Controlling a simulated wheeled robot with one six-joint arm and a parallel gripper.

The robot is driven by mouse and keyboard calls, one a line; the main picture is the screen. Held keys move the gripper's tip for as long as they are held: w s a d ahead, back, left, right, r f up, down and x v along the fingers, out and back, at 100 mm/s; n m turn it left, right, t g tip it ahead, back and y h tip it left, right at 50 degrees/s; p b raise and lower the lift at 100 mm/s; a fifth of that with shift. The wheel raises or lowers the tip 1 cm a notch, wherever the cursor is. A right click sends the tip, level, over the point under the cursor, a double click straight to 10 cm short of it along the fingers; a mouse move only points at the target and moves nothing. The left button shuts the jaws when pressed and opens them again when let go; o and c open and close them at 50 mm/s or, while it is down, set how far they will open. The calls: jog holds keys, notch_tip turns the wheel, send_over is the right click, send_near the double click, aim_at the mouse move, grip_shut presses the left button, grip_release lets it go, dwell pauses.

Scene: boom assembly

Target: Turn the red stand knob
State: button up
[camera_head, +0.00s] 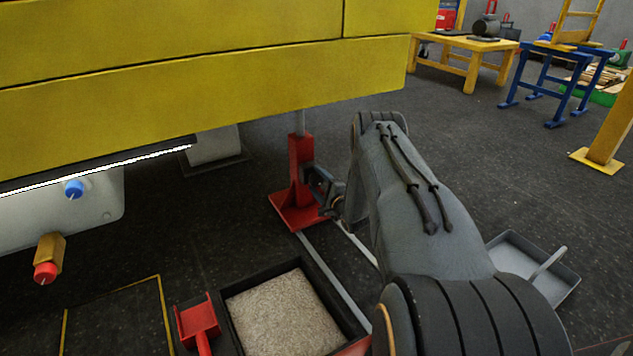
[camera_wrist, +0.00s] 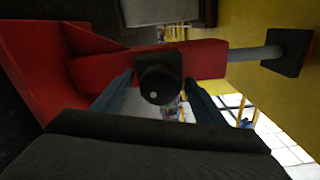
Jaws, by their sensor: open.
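The red stand (camera_head: 299,172) stands on the floor under the yellow boom, with a grey rod rising from its top. In the wrist view the red stand (camera_wrist: 205,60) lies sideways across the picture. Its knob (camera_wrist: 160,84) is black and round and faces the camera near the middle. My gripper (camera_wrist: 159,78) is open, with one finger on each side of the knob. I cannot tell whether the fingers touch it. In the head view my gripper (camera_head: 322,188) is at the right side of the stand, and the knob is hidden there.
The yellow boom (camera_head: 200,85) hangs low above the stand. A tray of pale grains (camera_head: 282,315), a red dustpan (camera_head: 198,318) and a grey pan (camera_head: 540,262) lie on the floor nearby. Tables stand at the back right, with open floor before them.

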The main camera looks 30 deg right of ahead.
jog(key=s+p, duration=0.2)
jog(key=s, duration=0.5)
jog(key=shift+s+d+p, duration=0.15)
jog(key=shift+s+p, duration=0.15)
jog(key=shift+p, duration=0.1)
